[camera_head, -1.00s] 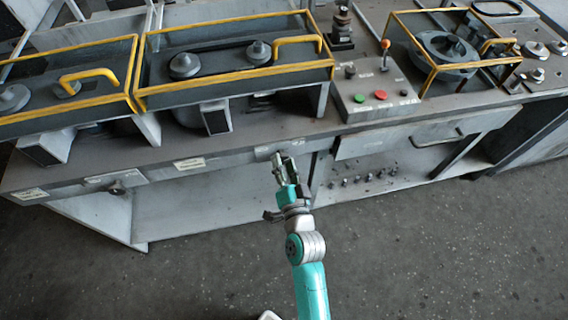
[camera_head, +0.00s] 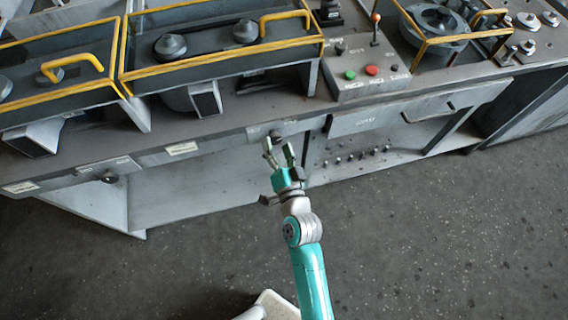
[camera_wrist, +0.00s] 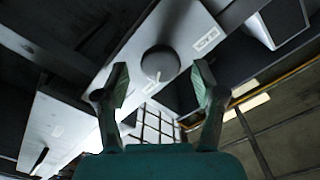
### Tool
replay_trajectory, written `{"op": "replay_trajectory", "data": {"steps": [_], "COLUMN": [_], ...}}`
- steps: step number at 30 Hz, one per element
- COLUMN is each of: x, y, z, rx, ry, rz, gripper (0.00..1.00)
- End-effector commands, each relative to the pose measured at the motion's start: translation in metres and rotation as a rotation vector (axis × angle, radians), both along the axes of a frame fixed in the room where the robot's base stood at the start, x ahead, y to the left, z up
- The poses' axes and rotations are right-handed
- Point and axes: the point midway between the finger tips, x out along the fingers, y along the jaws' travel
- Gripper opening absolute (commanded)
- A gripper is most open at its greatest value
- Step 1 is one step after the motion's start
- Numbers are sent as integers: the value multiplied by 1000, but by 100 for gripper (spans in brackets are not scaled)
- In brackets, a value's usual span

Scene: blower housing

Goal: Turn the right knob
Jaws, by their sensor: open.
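The right knob (camera_wrist: 160,63) is a dark round knob on the grey front panel, ahead of and between my fingertips in the wrist view. In the head view the knob (camera_head: 276,133) is a small dark shape just beyond my fingertips, partly hidden. My gripper (camera_head: 279,148) points up at the panel edge with its two fingers spread. In the wrist view my gripper (camera_wrist: 161,78) has one finger on each side below the knob, and nothing is held. I cannot tell whether the fingers touch the knob.
Another knob (camera_head: 108,177) sits further left on the front panel. A button box (camera_head: 365,75) with green and red buttons stands on the bench. Yellow-railed housings (camera_head: 215,65) line the bench top. A drawer handle (camera_head: 428,114) sticks out at right. The floor in front is clear.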

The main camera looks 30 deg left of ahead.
Motion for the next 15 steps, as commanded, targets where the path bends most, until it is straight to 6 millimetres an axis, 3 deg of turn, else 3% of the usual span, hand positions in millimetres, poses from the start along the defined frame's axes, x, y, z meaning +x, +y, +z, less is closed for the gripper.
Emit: {"op": "replay_trajectory", "data": {"steps": [15], "x": [-57], "y": [-67], "z": [-1], "rx": [0], "ry": [3], "rz": [-1], "gripper": [69]}}
